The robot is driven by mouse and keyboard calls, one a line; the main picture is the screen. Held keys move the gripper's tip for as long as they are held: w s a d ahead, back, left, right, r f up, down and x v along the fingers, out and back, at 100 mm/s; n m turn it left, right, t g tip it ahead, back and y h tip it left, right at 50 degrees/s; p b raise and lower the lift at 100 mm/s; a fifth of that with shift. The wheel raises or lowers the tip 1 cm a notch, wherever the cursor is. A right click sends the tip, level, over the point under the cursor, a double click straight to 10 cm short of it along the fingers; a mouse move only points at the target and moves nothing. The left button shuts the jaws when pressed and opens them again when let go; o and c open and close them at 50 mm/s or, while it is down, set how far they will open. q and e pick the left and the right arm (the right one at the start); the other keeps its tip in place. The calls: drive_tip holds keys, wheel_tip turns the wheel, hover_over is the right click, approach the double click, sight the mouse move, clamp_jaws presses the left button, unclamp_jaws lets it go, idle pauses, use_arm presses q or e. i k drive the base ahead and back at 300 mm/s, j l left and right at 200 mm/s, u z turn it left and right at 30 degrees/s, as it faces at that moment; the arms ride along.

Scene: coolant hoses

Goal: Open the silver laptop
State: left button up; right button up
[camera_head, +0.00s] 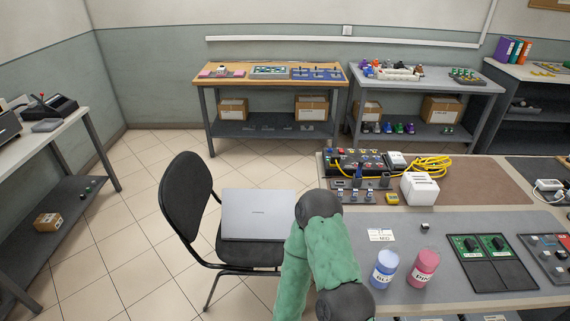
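A silver laptop (258,213) lies closed on the seat of a black chair (188,195), left of the grey worktable. Its right edge is partly hidden behind a green arm of mine with black joints, which rises from the bottom middle of the head view. I cannot tell which of my arms this is. Neither gripper shows in the head view.
The grey worktable (395,275) holds a blue jar (384,269), a red jar (424,267), a white box (418,188), yellow cable (430,166) and black panels. Benches with parts stand along the back wall. Tiled floor (150,235) is clear left of the chair.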

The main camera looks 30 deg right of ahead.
sight(247, 213)
drive_tip(key=i+z, duration=0.7)
drive_tip(key=i+j+z, duration=0.15)
drive_tip(key=z, duration=0.2)
drive_tip(key=i, duration=0.1)
